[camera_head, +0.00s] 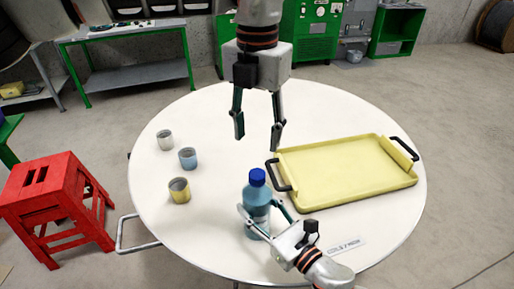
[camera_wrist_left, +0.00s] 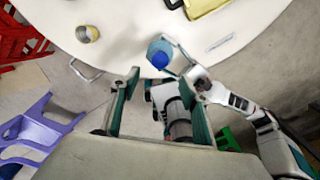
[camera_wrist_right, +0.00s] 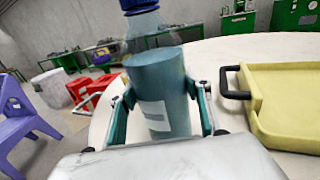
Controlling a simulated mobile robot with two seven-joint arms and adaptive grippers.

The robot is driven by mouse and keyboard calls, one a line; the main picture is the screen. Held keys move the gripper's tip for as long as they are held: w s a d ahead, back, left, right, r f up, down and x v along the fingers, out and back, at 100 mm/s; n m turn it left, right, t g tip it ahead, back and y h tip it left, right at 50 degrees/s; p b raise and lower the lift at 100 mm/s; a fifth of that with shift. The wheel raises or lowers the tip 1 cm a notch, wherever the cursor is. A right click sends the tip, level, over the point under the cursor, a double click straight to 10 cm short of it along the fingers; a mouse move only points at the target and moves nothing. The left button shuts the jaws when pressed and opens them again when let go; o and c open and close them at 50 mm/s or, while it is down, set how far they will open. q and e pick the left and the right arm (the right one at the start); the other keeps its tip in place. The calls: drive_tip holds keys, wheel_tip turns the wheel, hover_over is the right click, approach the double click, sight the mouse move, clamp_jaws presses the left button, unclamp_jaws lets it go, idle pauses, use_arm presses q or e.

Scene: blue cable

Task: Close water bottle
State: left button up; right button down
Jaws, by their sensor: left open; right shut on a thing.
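The water bottle (camera_head: 257,205) stands upright near the front of the round white table, with its blue cap (camera_head: 257,177) on top. My right gripper (camera_head: 262,222) is shut on the bottle's body from the front right. The right wrist view shows the bottle (camera_wrist_right: 163,95) between both fingers, with its top cut off by the frame. My left gripper (camera_head: 258,138) is open and empty, pointing down above the table, behind and above the bottle. In the left wrist view the cap (camera_wrist_left: 159,59) shows beyond the open fingers (camera_wrist_left: 160,105). Whether the cap is screwed tight I cannot tell.
A yellow tray (camera_head: 345,172) with black handles lies right of the bottle. A grey cup (camera_head: 165,140), a blue cup (camera_head: 187,158) and a yellow cup (camera_head: 179,190) stand at the left. A small label (camera_head: 346,246) lies near the front edge. A red stool (camera_head: 55,205) stands left of the table.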

use_arm(q)
drive_tip(key=shift+r, duration=0.6)
use_arm(e)
drive_tip(key=c, duration=0.9)
unclamp_jaws()
drive_tip(key=shift+s, duration=0.1)
drive_tip(key=v, duration=1.2)
